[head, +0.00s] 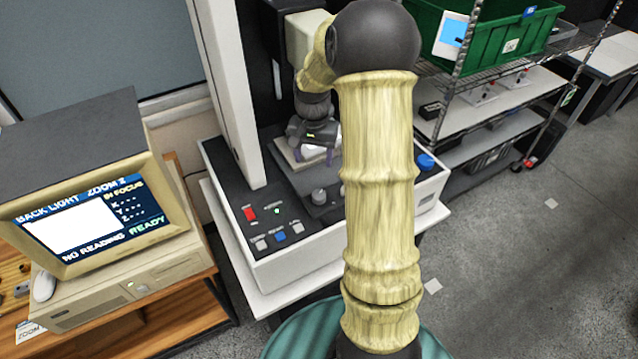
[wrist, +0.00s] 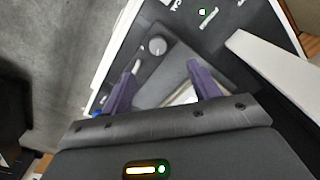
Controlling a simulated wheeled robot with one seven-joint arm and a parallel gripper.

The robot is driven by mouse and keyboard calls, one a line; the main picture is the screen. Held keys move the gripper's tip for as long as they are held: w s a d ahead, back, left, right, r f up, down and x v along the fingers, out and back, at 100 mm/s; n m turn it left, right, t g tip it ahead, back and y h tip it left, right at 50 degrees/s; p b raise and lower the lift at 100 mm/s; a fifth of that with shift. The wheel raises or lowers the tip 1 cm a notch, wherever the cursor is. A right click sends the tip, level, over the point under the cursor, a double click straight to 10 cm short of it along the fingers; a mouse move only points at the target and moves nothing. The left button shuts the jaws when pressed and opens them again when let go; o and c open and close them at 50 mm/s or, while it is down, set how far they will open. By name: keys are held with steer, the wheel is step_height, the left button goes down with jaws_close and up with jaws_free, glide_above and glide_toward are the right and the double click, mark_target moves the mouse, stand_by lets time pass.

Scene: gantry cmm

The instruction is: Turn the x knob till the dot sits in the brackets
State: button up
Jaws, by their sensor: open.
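A grey round knob (head: 319,196) stands on the black front panel of the measuring machine. A blue knob (head: 425,162) is at the machine's right side. I cannot read which is the x knob. My gripper (head: 314,157) has purple fingers and is over the machine's stage, behind the grey knob in the head view. In the wrist view my gripper (wrist: 162,66) is open and empty; the grey knob (wrist: 157,45) shows just beyond the fingertips, apart from them. The monitor (head: 88,222) shows a white picture, "NO READING" and "READY"; I see no dot or brackets.
A red switch (head: 249,214) and several buttons, one blue (head: 280,237), sit left of the grey knob. The machine's white column (head: 228,90) rises behind them. A wire shelf with a green crate (head: 490,35) stands at the right.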

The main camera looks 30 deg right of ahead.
mark_target(319, 194)
steer(key=shift+w+d+m, duration=0.3)
steer(key=shift+d, duration=0.25)
steer(key=shift+w+d+m, duration=0.3)
steer(key=shift+d, duration=0.25)
step_height(319, 194, down, 17)
steer(key=p, duration=0.5)
steer(key=shift+f+p, duration=0.2)
steer(key=shift+p, duration=0.15)
steer(key=c, duration=1)
